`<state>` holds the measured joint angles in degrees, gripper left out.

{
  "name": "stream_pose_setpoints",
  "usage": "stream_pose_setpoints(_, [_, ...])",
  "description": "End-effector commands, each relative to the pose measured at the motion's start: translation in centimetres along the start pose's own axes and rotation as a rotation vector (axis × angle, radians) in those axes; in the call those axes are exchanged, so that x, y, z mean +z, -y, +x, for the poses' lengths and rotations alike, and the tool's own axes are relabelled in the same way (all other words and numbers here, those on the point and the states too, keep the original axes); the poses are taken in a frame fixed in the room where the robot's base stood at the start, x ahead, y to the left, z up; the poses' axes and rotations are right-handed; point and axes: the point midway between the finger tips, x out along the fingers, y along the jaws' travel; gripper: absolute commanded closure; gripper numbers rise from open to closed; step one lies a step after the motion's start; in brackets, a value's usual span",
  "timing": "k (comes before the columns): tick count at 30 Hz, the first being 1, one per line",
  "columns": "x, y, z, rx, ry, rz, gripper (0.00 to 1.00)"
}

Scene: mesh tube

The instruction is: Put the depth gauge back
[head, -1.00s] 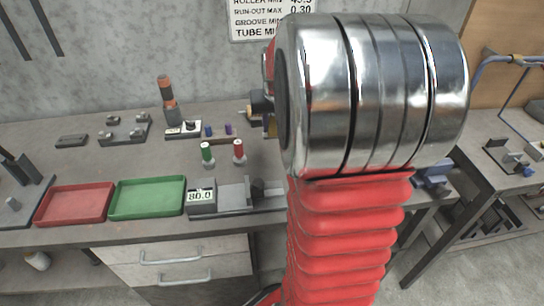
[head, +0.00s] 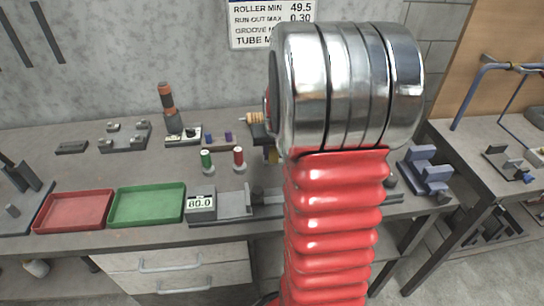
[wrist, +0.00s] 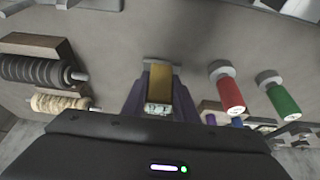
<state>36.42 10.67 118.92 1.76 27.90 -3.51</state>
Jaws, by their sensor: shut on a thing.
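The depth gauge (wrist: 160,82) is a narrow yellow block with a small pale display on its near end, seen in the middle of the wrist view. My gripper (wrist: 159,98) is shut on it, with purple-grey fingers along both sides. The gauge's far end points at a small grey piece on the bench; I cannot tell whether they touch. In the head view my arm hides most of the gripper, and only a bit of yellow (head: 270,154) shows left of the wrist, low over the bench.
A red plug (head: 238,158) and a green plug (head: 206,160) stand close by on the bench. A dark roller (wrist: 40,69) lies on the other side. A red tray (head: 73,210), a green tray (head: 147,203) and an 80.0 readout (head: 200,203) line the front.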

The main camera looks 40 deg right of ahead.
Motion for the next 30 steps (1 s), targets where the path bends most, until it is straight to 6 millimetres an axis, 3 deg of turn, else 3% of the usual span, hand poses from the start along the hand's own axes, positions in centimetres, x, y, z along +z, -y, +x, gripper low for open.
stream_pose_setpoints(4, [0.53, -0.03, 1.20, 0.000, 0.000, 0.000, 1.00])
stream_pose_setpoints(15, [0.62, -0.07, 1.45, 0.000, 0.000, 0.001, 1.00])
stream_pose_setpoints(16, [0.63, -0.08, 1.44, 0.000, 0.001, 0.001, 0.72])
stream_pose_setpoints(23, [0.62, -0.10, 1.42, 0.001, 0.000, 0.002, 0.55])
stream_pose_setpoints(30, [0.60, -0.12, 1.39, 0.001, 0.000, 0.002, 0.55])
